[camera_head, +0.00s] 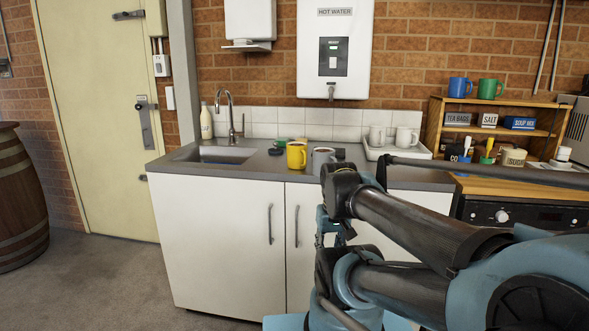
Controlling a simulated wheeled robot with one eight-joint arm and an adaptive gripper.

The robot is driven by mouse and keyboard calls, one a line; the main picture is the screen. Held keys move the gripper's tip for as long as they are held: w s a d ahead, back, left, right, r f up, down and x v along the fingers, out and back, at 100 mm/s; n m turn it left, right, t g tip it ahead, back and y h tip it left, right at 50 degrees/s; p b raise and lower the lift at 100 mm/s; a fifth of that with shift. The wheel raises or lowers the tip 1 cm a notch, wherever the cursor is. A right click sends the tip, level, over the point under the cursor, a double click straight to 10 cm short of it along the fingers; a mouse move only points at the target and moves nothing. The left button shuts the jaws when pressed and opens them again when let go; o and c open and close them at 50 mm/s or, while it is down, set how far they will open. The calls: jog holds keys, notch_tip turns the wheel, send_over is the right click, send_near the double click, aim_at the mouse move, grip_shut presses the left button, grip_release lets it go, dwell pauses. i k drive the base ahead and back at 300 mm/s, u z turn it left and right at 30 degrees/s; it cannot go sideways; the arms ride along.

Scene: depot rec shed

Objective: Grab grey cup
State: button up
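A grey cup (321,158) stands on the grey counter (243,172), close to its front edge and just right of a yellow mug (296,155). Part of its right side is close behind my arm in the picture. My arm reaches in from the lower right, and its end is in front of the cabinet, below and in front of the cup. The parts near my gripper (328,226) are small and partly covered by my arm links. I cannot see its fingers clearly or anything held in them.
A sink (222,154) with a tap is left of the mugs. A green item and a sponge-like dark item sit behind the yellow mug. A white tray (425,151) with two pale mugs stands right. A wooden shelf (437,122) holds more mugs.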

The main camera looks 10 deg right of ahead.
aim_at(320, 156)
jog(key=u, duration=1.4)
jog(key=k, duration=1.85)
jog(key=z, duration=1.3)
jog(key=i, duration=0.55)
